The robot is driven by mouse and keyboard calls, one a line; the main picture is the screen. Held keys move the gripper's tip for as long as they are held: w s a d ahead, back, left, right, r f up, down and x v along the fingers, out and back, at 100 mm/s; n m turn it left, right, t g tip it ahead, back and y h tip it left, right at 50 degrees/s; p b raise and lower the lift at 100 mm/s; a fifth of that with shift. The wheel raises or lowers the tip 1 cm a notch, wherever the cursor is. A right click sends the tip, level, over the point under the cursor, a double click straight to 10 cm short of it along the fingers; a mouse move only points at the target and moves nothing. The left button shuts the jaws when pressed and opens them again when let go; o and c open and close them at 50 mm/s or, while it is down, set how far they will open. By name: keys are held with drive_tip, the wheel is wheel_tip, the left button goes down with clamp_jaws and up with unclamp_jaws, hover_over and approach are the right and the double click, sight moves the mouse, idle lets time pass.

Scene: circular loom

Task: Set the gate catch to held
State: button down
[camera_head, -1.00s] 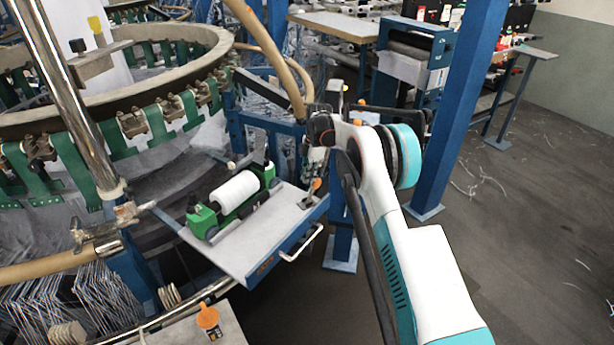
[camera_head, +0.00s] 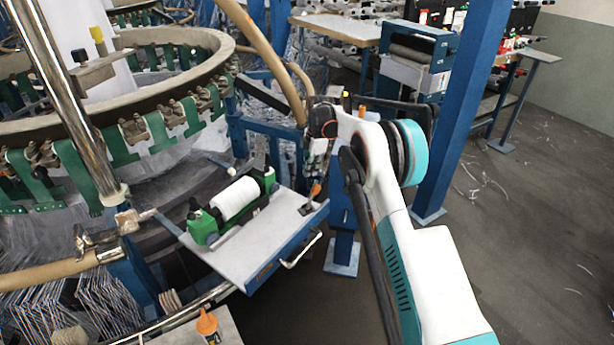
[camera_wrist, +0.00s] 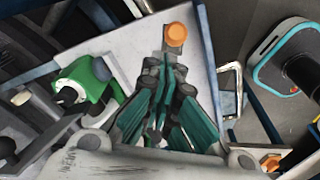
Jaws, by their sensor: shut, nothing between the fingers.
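A small lever with an orange knob (camera_head: 316,189) stands at the far right corner of the grey gate plate (camera_head: 240,262); I take it for the gate catch. In the wrist view its orange knob (camera_wrist: 175,35) shows just beyond my fingertips. My gripper (camera_head: 318,172) points down just above the knob in the head view. In the wrist view my gripper (camera_wrist: 168,66) is shut and empty, its tips close to the knob. Whether they touch it I cannot tell. The lever's lower part is mostly hidden behind the fingers in the wrist view.
A white roller (camera_head: 235,197) in green brackets lies on the plate, left of the lever. A white handle (camera_head: 302,250) juts from the plate's blue front edge. Another orange-knobbed part (camera_head: 207,325) is at bottom. A blue post (camera_head: 455,110) stands right of my arm.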

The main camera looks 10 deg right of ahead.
drive_tip(key=shift+w+d+r+p, duration=0.25)
drive_tip(key=shift+d+r, duration=0.45)
drive_tip(key=shift+r, duration=0.2)
drive_tip(key=shift+w+d+r+p, duration=0.25)
drive_tip(key=shift+d+r, duration=0.4)
drive_tip(key=shift+r, duration=0.2)
